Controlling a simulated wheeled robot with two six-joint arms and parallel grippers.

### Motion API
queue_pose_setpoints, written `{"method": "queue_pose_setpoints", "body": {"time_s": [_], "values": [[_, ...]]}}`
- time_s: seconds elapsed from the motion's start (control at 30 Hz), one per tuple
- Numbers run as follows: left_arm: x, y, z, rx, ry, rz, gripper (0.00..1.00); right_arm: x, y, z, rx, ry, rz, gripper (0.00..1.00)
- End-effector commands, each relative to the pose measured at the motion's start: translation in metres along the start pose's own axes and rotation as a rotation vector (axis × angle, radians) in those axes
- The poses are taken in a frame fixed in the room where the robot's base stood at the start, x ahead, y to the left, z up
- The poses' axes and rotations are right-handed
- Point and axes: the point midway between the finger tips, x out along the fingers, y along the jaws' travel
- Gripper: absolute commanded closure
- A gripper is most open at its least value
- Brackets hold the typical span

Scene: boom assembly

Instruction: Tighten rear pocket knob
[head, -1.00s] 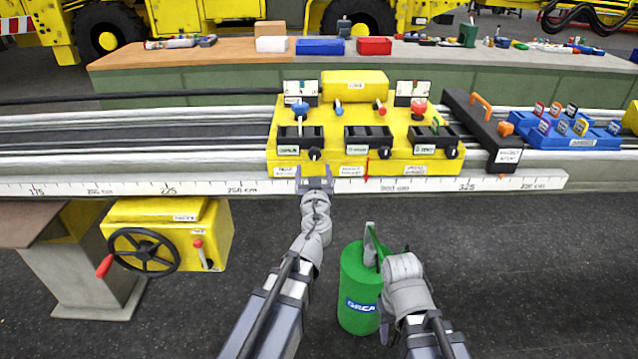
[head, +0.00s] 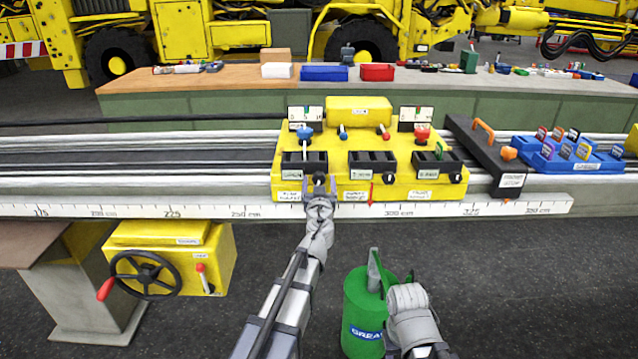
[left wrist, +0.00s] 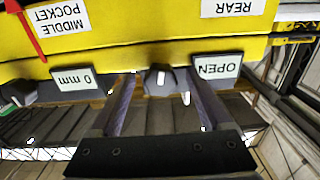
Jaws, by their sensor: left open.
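The yellow pocket block (head: 335,192) lies on the long rail and has three dark pockets. The rear pocket knob (head: 319,179) is a small black knob at the front of the leftmost pocket. In the left wrist view this knob (left wrist: 158,80) shows between two fingers, below upside-down "REAR" and "OPEN" labels. My left gripper (head: 319,187) is open at the knob, one finger on each side, with gaps visible in the left wrist view (left wrist: 160,100). My right gripper (head: 385,285) is low beside the green grease can; its jaws are not clear.
The green grease can (head: 362,325) stands below the rail. A black bar with an orange handle (head: 490,150) and a blue rack (head: 570,155) lie to the right. A yellow box with a handwheel (head: 147,275) hangs at left. A ruler strip (head: 200,211) runs along the front edge.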

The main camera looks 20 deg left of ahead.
Motion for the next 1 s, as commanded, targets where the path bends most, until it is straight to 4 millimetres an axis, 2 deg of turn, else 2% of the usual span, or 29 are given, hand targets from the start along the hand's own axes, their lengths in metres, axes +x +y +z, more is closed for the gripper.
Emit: {"method": "queue_pose_setpoints", "body": {"time_s": [0.2,0.9,1.0], "values": [[0.0001,-0.0003,0.0000,0.000,0.000,0.000,0.19,0.0000,0.0000,0.0000,0.000,0.000,0.000,0.50],[0.0000,-0.0002,0.0000,0.000,0.000,0.000,0.98,0.0000,0.0000,0.0000,0.000,0.000,0.000,0.50],[0.0000,-0.0002,0.0000,0.000,0.000,0.000,1.00,0.0000,0.0000,0.0000,0.000,0.000,0.000,0.50]]}}
